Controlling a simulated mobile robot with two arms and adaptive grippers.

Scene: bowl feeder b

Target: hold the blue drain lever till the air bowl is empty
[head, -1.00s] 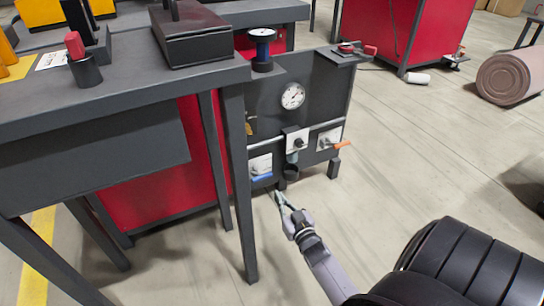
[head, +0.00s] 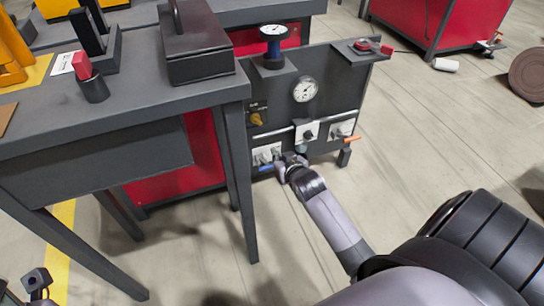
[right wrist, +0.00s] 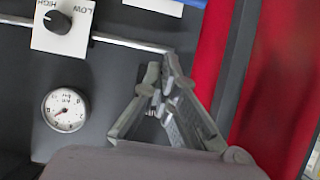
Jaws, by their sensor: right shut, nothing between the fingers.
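The blue drain lever (head: 266,168) sits low on the dark panel, under a white plate. My right gripper (head: 282,163) is at the lever's right end in the head view; I cannot tell whether it touches it. Its fingers are shut with nothing between them. The air bowl is not clearly visible; the right gripper and wrist cover that area. My left gripper (head: 38,285) is only partly in view at the bottom left corner.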

